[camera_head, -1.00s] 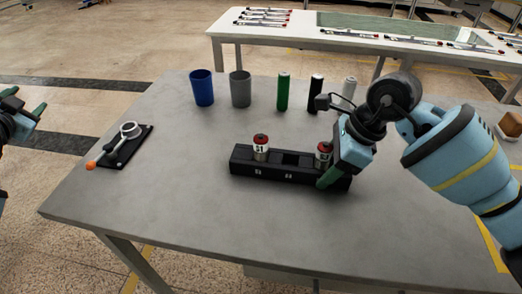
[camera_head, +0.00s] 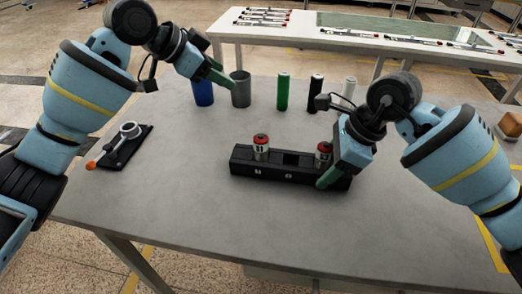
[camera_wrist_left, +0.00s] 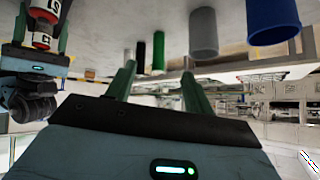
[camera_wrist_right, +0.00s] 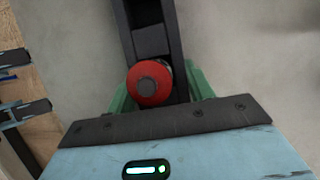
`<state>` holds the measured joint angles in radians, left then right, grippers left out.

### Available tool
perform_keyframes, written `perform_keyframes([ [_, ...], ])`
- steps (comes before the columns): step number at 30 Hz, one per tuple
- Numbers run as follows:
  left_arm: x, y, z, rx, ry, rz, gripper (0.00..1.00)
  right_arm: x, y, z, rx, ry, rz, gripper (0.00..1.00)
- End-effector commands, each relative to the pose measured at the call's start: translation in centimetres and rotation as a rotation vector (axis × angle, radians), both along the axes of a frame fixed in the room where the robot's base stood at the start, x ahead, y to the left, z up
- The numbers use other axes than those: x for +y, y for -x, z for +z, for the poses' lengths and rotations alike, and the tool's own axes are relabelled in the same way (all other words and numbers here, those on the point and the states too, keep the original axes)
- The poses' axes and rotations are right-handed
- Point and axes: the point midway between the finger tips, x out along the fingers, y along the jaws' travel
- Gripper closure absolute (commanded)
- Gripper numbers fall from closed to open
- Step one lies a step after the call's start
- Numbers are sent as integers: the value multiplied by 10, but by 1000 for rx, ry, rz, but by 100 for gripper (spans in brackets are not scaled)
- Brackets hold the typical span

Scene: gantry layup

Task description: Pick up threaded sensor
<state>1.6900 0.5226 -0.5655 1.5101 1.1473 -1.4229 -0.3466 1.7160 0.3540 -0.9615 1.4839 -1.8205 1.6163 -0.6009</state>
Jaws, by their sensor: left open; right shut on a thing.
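Two red-and-white threaded sensors stand upright in a black rack (camera_head: 270,172) on the grey table. The left sensor (camera_head: 261,147) has a number on its label and stands free. My right gripper (camera_head: 326,172) is shut on the right sensor (camera_head: 323,150), which still sits in the rack. In the right wrist view its red cap (camera_wrist_right: 149,84) is between the green fingers. My left gripper (camera_head: 222,78) is open above the table's back part, in front of the blue and grey cups. In the left wrist view its fingers are apart with nothing between them.
A blue cup (camera_head: 203,94), a grey cup (camera_head: 240,90) and green (camera_head: 283,93), black (camera_head: 315,92) and pale (camera_head: 349,88) cylinders stand along the back. A black board with a ring-headed tool (camera_head: 128,132) lies at left. The front table area is clear.

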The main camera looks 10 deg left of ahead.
Motion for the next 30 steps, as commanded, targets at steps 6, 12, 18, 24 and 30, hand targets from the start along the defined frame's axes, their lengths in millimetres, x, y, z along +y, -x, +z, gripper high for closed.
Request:
perform_keyframes([
  [6,-67,40,13,179,-154,-158,48,0,0,1,-2,-2,0,71],
  [12,-93,75,20,323,-336,-224,48,0,0,1,-1,-2,1,71],
  [18,-98,95,24,413,-464,-233,48,0,0,1,-1,-2,1,71],
  [24,-98,101,25,440,-505,-232,48,0,0,1,-1,-2,1,71],
  [30,-98,101,17,442,-505,-232,48,0,0,1,-1,-2,1,71],
])
